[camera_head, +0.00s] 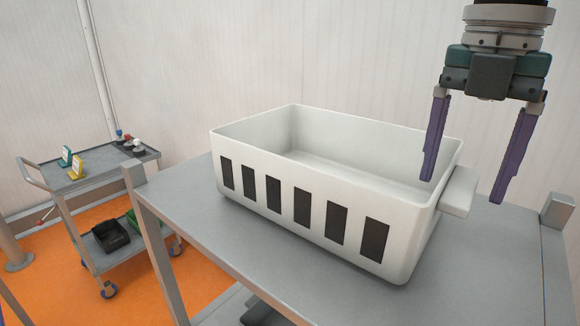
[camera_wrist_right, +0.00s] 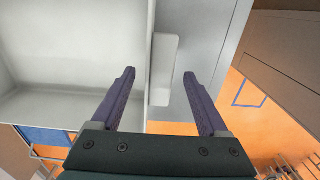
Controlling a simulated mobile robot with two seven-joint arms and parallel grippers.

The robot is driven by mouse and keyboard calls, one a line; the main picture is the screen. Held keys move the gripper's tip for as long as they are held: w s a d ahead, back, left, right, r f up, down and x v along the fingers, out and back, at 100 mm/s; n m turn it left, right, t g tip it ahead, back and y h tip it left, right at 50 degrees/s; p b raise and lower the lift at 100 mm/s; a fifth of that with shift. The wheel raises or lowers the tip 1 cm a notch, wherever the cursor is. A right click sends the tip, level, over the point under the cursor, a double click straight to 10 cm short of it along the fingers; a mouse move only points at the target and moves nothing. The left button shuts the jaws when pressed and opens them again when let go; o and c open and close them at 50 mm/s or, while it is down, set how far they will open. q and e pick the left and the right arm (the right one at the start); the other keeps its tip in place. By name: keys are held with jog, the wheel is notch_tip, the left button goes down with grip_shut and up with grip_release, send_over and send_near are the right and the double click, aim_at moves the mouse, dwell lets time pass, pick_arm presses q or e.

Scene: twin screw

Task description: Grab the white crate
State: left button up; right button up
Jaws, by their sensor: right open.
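The white crate (camera_head: 330,240) stands upright on a grey table, with dark rectangles along its near side. It looks empty inside. A handle ledge (camera_head: 459,190) juts from its right end. My right gripper (camera_head: 464,190) points down at that end, open and empty, its two purple fingers spread on either side of the handle. In the right wrist view the handle (camera_wrist_right: 164,68) lies beyond and between the fingertips (camera_wrist_right: 159,72), and the crate's wall (camera_wrist_right: 140,60) is at its left. I see no contact. My left gripper is not in view.
The grey table (camera_head: 490,285) has bare top around the crate, and a grey post (camera_head: 557,211) stands at its right edge. A grey trolley (camera_head: 95,165) with small items stands at the left on the orange floor. A pale wall is behind.

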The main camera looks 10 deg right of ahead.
jog(key=shift+f, duration=0.35)
jog(key=shift+c, duration=0.4)
grip_shut()
dwell(0.8)
